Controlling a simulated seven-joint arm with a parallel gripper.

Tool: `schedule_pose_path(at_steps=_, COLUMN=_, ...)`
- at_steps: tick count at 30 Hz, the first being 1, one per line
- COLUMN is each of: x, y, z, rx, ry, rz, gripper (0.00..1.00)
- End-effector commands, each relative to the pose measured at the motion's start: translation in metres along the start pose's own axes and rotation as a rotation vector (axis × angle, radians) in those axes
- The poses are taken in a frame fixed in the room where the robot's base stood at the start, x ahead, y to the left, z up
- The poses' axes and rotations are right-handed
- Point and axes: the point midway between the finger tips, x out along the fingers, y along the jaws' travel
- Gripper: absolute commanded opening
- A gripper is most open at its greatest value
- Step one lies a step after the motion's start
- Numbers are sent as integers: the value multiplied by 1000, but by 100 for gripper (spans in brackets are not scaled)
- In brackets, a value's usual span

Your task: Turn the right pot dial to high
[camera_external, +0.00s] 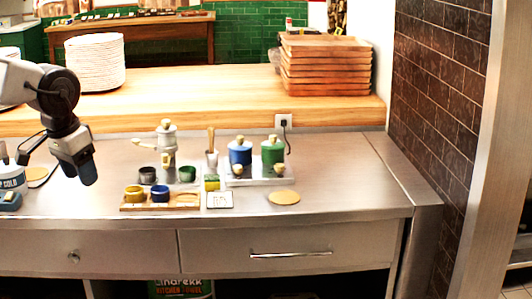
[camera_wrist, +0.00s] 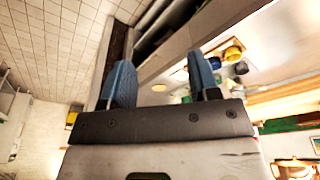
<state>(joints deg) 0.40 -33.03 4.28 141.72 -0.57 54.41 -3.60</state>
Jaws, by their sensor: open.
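A green pot (camera_external: 272,150) with a tan knob on its lid stands at the right on a light two-pot base (camera_external: 258,180). A blue pot (camera_external: 240,151) stands beside it on the left. A small tan dial (camera_external: 279,169) is on the base in front of the green pot, and a similar dial (camera_external: 238,170) is in front of the blue pot. The dials' settings are too small to read. My gripper (camera_external: 86,172) is at the far left, above the counter and well apart from the pots. In the wrist view its blue fingers (camera_wrist: 162,78) are spread, with nothing between them.
A wooden tray (camera_external: 181,206) holds yellow and blue cups in front of a grey coffee pot (camera_external: 167,138). A round tan disc (camera_external: 284,198) lies in front of the base. A blue-and-white container (camera_external: 11,180) is near my arm. The counter's right side is clear.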

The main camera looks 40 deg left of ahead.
Motion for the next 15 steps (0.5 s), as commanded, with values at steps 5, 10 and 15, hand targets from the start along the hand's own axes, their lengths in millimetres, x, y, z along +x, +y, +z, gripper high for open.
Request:
schedule_pose_path(at_steps=5, x=-6, y=2, z=-42, rx=-89, ry=-15, rz=-3, gripper=56)
schedule_pose_path(at_steps=10, x=-9, y=4, z=-85, rx=-184, ry=-29, rz=-6, gripper=56)
schedule_pose_path(at_steps=15, x=-9, y=7, z=-128, rx=-280, ry=-42, rz=-11, gripper=56)
